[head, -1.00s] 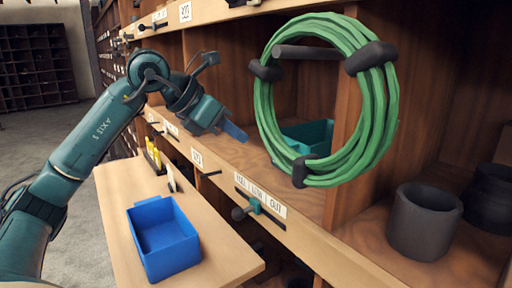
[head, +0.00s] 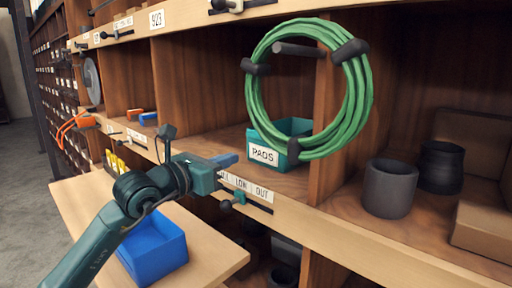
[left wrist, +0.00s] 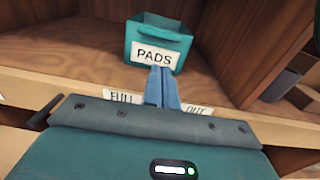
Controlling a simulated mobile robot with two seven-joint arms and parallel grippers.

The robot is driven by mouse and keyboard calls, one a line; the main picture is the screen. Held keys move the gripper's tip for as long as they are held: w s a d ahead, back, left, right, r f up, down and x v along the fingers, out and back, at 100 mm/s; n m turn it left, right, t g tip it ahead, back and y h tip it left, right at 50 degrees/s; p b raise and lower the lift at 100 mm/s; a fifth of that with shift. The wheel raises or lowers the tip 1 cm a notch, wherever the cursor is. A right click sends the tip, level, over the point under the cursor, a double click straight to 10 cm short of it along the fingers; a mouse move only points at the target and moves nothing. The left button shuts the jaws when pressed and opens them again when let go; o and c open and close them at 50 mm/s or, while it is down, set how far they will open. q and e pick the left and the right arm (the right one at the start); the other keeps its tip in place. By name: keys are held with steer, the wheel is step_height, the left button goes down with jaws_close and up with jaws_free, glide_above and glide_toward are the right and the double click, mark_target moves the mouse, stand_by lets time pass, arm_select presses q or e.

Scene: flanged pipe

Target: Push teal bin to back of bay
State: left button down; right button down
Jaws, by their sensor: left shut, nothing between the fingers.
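The teal bin (head: 291,129) with a white PADS label stands in a wooden bay behind the green hose coil, which hides part of its right side. In the left wrist view the teal bin (left wrist: 158,32) is straight ahead, its label facing me. My left gripper (head: 230,159) is shut and empty, its blue fingers at the bay's front edge, pointing toward the bin. In the left wrist view the fingertips (left wrist: 162,72) overlap the bottom of the label; I cannot tell whether they touch it. The bay floor (left wrist: 70,45) is bare left of the bin. My right gripper is not in view.
The green hose coil (head: 358,105) hangs on a post in front of the bay divider. A blue bin (head: 160,250) sits on the pull-out board below my left arm. Dark cylinders (head: 389,188) stand in the right bay. A slider knob (head: 226,205) juts from the shelf edge.

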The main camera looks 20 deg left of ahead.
mark_target(259, 152)
arm_select(q)
steer(key=p+x, duration=0.1)
steer(key=x, duration=0.8)
steer(key=shift+w+d+p, duration=0.2)
steer(key=shift+w+p, duration=0.1)
steer(key=shift+w, duration=0.05)
steer(key=shift+a, duration=0.15)
